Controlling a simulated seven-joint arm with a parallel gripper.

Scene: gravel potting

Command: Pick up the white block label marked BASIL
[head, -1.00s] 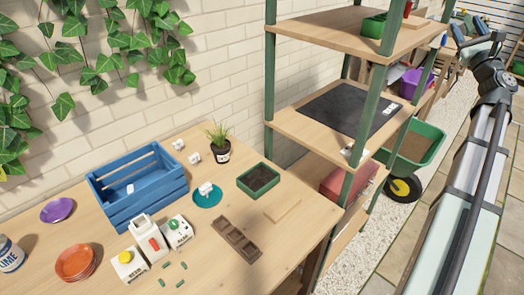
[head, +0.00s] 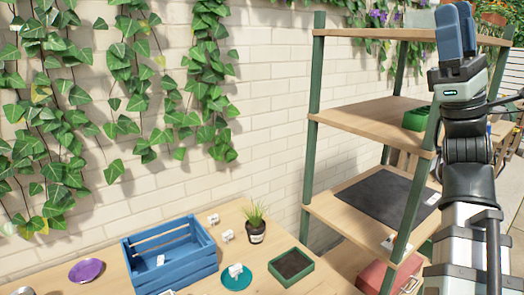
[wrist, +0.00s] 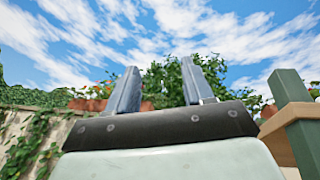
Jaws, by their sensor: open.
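Small white block labels stand on the wooden bench: one at the back (head: 213,219), one just in front of it (head: 227,236), and one (head: 236,271) on the teal saucer (head: 238,284). A white tag (head: 160,260) shows at the blue crate (head: 186,262). Their lettering is too small to read, so I cannot tell which is BASIL. My gripper (head: 459,32) is raised at the upper right, pointing up, far from the labels.
A potted grass plant (head: 256,232) and a green tray of soil (head: 293,266) stand right of the labels. A purple dish (head: 86,271) lies at left. A green-posted shelf (head: 345,218) stands between the bench and my arm. An ivy-covered brick wall (head: 270,110) closes the back.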

